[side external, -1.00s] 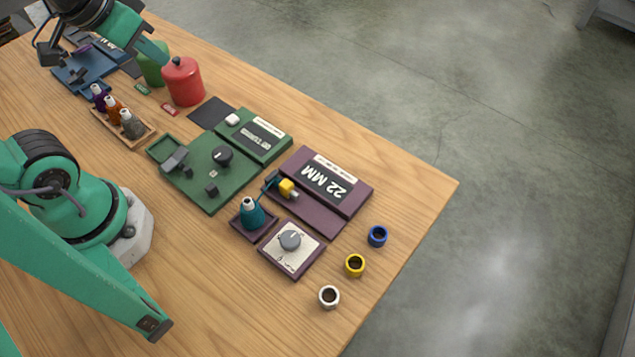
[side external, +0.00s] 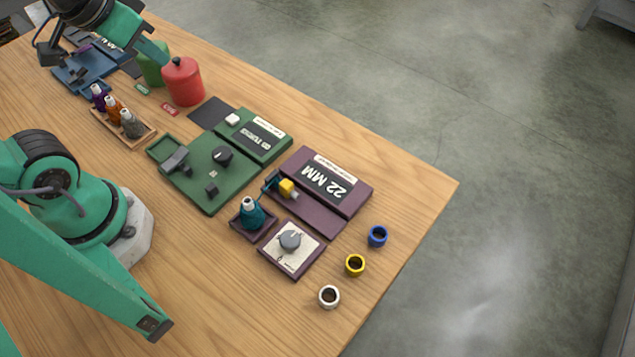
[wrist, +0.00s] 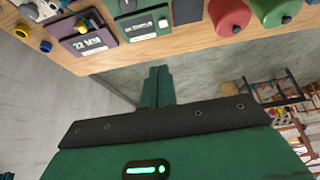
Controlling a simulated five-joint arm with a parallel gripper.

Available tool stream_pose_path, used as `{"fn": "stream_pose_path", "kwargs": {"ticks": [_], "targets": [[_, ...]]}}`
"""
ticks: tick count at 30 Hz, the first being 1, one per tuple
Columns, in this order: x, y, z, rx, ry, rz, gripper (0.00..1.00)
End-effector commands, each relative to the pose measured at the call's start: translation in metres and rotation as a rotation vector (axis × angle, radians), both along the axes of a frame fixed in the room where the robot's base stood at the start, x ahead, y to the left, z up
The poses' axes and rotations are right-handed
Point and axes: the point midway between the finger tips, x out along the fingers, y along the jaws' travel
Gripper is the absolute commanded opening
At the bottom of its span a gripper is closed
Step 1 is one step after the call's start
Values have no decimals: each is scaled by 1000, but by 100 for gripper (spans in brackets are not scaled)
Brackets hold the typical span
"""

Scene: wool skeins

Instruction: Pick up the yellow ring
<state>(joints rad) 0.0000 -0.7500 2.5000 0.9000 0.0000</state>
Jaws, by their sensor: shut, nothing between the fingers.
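The yellow ring (side external: 355,265) stands on the wooden table near its right edge, between the blue ring (side external: 377,236) and the white ring (side external: 329,296). In the wrist view the yellow ring (wrist: 22,31) is small at the upper left, near the blue ring (wrist: 45,46). My gripper (side external: 160,54) is at the upper left of the side view, by the red and green jars, far from the yellow ring. In the wrist view my gripper (wrist: 158,72) has its fingers together and holds nothing.
A red jar (side external: 183,82) and a green jar (side external: 153,68) stand by my gripper. A green device (side external: 205,185), a purple device marked 22 MM (side external: 350,205), a teal bottle (side external: 252,215) and a dial box (side external: 303,258) lie between it and the rings. The table (side external: 420,195) is bare beyond the blue ring.

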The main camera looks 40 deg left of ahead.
Motion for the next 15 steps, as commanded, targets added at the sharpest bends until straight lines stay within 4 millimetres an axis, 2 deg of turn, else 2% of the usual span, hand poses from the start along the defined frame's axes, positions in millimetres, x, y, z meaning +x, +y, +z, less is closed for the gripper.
{"fn": "stream_pose_path", "kwargs": {"ticks": [7,15], "targets": [[0,0,0,0,0,0,0],[0,0,0,0,0,0,53]]}}
